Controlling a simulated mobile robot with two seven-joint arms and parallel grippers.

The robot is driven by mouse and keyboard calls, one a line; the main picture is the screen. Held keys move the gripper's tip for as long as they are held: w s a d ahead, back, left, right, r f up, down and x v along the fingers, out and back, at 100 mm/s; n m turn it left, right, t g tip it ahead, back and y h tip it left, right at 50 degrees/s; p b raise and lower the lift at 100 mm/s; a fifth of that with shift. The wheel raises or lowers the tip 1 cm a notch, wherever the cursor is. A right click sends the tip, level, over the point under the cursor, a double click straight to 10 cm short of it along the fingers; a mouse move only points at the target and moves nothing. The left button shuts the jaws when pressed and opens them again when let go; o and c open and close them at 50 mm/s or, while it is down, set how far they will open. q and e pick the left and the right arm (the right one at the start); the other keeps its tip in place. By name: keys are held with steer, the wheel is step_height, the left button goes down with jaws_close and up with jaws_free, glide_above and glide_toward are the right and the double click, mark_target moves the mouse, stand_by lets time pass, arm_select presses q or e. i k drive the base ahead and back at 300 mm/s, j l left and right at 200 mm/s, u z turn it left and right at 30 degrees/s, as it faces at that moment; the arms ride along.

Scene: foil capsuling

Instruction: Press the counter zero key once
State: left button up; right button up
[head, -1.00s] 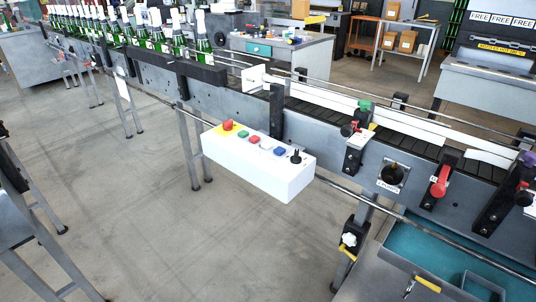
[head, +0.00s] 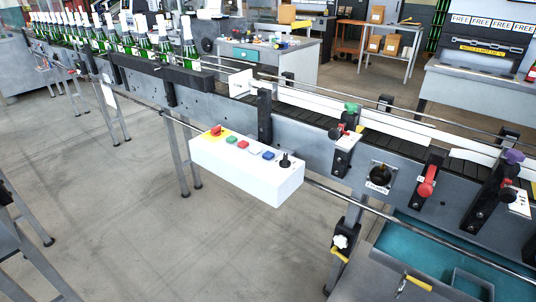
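A white control box (head: 246,178) is mounted on the near side of the conveyor, in the middle of the head view. On its top are a red knob on a yellow plate (head: 216,131), a green key (head: 231,140), a red key (head: 243,144), a white key (head: 255,150), a blue key (head: 268,155) and a black knob or stick (head: 285,160). Any lettering is too small to read, so I cannot tell which is the counter zero key. Neither of my grippers is in view.
The conveyor (head: 330,150) runs from upper left to lower right, with green bottles (head: 160,42) at its far left. Red and purple clamp knobs (head: 427,182) stick out at the right. A teal-lined tray table (head: 420,246) is at lower right. The floor (head: 150,235) before the box is clear.

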mark_target(268, 155)
steer(key=i+j+z, duration=0.6)
steer(key=j, duration=0.2)
steer(key=i+j+z, duration=0.3)
steer(key=j, duration=0.2)
steer(key=i+j+z, duration=0.25)
steer(key=j, duration=0.3)
steer(key=j+z, duration=0.3)
steer(key=j, duration=0.25)
steer(key=j+z, duration=0.3)
steer(key=j, duration=0.3)
steer(key=j+z, duration=0.3)
steer(key=j, duration=0.35)
steer(key=i, duration=0.05)
